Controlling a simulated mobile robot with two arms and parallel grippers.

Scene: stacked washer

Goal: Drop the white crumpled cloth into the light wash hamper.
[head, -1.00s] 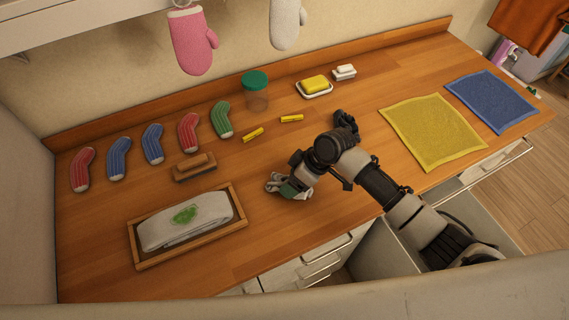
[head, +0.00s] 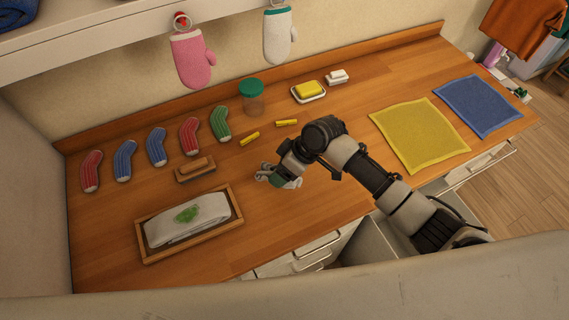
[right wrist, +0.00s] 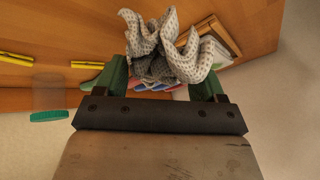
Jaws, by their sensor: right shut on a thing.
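The white crumpled cloth (head: 266,173) is between the fingers of my right gripper (head: 280,178), over the middle of the wooden counter. In the right wrist view the cloth (right wrist: 165,42) is bunched, dotted white and grey, between the two green fingers of the gripper (right wrist: 162,78), which is shut on it. It appears held above the counter. My left gripper is not in view. I cannot make out a light wash hamper for certain in these frames.
A wooden tray (head: 148,258) with a folded white cloth (head: 172,228), a brush (head: 195,170) and several socks (head: 190,136) lie left on the counter. A yellow cloth (head: 420,135) and a blue cloth (head: 478,104) lie right. Drawer fronts (head: 305,250) line the counter's front.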

